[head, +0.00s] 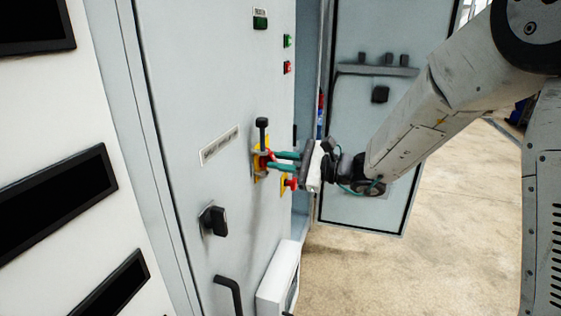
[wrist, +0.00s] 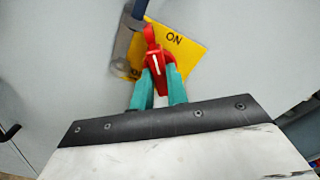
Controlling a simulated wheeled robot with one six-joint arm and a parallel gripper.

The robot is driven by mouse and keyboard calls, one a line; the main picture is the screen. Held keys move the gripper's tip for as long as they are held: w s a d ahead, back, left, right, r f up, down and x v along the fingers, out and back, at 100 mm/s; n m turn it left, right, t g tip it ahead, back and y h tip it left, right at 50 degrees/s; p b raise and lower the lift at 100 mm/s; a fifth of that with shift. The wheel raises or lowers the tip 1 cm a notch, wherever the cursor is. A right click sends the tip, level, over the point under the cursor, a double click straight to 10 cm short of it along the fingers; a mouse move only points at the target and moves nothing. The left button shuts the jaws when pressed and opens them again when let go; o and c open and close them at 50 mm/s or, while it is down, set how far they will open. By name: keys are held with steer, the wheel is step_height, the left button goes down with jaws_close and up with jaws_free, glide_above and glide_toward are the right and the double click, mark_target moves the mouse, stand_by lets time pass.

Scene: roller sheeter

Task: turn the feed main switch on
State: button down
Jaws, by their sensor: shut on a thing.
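In the head view the yellow plate (head: 256,165) sits on the grey cabinet door, with the red handle partly hidden by the fingers. My gripper (wrist: 161,75) has its two teal fingers shut on the red handle, one on each side. In the head view my gripper (head: 272,160) reaches in from the right. The handle's white mark points roughly upward in the wrist view, slightly left of the "ON" lettering.
A red emergency-stop button (head: 292,184) is just below my fingers. A black rotary knob (head: 214,221) and a black door handle (head: 229,292) are lower on the door. An open door stands behind.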

steer(key=m, duration=0.3)
steer(key=shift+m, duration=2.3)
steer(key=c, duration=1.4)
jaws_free()
steer(key=shift+d, duration=0.1)
steer(key=v, duration=0.7)
steer(key=shift+s+d, duration=0.15)
steer(key=shift+d, duration=0.1)
